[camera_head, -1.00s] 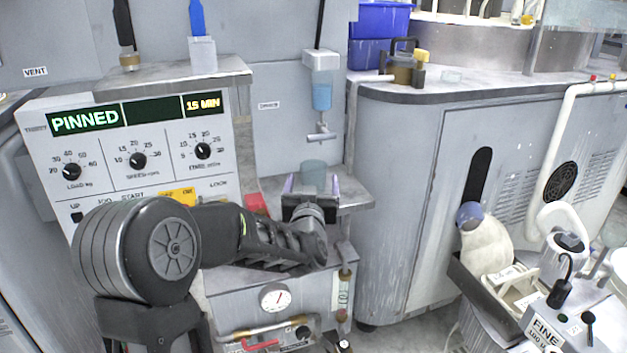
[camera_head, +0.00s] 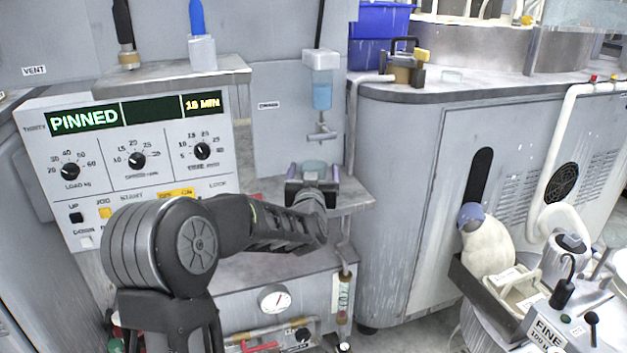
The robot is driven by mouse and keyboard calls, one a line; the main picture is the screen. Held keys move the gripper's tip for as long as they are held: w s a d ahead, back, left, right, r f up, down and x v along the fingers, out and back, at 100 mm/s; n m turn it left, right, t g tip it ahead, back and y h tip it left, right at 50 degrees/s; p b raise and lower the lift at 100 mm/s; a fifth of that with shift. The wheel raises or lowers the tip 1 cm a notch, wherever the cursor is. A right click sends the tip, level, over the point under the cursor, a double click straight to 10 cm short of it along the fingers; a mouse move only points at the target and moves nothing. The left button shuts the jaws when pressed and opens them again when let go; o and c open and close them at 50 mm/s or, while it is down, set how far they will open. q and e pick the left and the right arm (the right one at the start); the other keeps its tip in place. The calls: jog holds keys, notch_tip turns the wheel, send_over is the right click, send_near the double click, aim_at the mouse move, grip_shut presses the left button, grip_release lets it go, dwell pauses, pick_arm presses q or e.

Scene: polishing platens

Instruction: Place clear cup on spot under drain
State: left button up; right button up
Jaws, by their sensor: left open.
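The clear cup (camera_head: 314,166) stands on the small grey ledge (camera_head: 352,197) below the drain. Only its upper rim shows; the gripper hides its lower part. The drain is a small tap (camera_head: 322,132) under a clear bottle of blue liquid (camera_head: 322,92) on the wall, and the cup is nearly straight below it. My left gripper (camera_head: 313,171) is open, with one finger on each side of the cup. Whether the fingers touch it cannot be told. The spot itself is hidden. My right gripper is not in view.
A control panel (camera_head: 132,165) with dials and a PINNED display stands at the left. A shelf (camera_head: 160,80) juts out above it. A rounded grey cabinet (camera_head: 400,200) stands close at the right of the ledge. A gauge (camera_head: 274,299) and pipes lie below.

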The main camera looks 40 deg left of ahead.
pick_arm(q)
jog(key=shift+c, duration=0.2)
jog(key=c, duration=1.5)
jog(key=shift+c, duration=0.2)
